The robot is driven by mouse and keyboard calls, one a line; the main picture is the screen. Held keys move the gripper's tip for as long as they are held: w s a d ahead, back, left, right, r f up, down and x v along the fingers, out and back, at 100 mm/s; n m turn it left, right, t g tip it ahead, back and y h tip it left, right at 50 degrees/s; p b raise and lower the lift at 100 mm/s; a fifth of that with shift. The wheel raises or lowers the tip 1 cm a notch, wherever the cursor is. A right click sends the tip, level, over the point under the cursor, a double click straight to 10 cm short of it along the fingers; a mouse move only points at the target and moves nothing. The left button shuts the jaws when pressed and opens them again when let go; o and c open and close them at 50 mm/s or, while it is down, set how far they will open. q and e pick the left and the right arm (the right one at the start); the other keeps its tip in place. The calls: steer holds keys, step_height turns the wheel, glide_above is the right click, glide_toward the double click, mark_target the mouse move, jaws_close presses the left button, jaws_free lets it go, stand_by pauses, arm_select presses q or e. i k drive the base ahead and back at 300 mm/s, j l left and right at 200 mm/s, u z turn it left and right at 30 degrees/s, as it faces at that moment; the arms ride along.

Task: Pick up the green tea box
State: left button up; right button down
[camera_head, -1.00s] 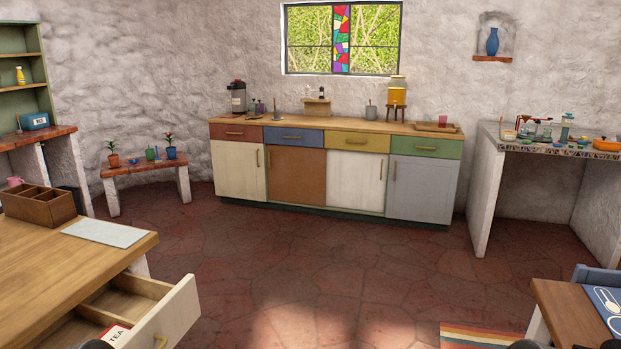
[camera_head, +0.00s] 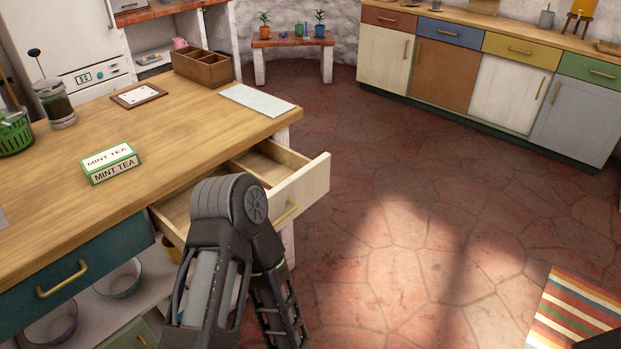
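A green and white box labelled MINT TEA (camera_head: 110,163) lies on the wooden counter at the left, with its label on the top and front faces. Nothing touches it. My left arm (camera_head: 232,215) rises from the bottom middle, to the right of the box and in front of the open drawer. Its fingers do not show. My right gripper is out of view; only a dark edge shows at the bottom right corner.
The open drawer (camera_head: 315,186) juts from the counter (camera_head: 200,125), partly hidden by my arm. A wooden divided box (camera_head: 201,68), a framed card (camera_head: 138,95), a pale sheet (camera_head: 257,101), a jar (camera_head: 56,104) and a green basket (camera_head: 14,133) stand around the counter.

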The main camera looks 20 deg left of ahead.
mark_target(100, 167)
steer(key=u, duration=2)
steer(key=z, duration=0.45)
steer(key=j+z, duration=0.4)
steer(key=k+j+z, duration=0.1)
steer(key=j+z, duration=0.25)
steer(key=k+j+z, duration=0.1)
steer(key=j+z, duration=0.3)
steer(key=k+j, duration=0.1)
steer(key=j, duration=0.2)
steer(key=k+j, duration=0.15)
steer(key=j, duration=0.15)
steer(key=k+j, duration=0.1)
steer(key=j, duration=0.25)
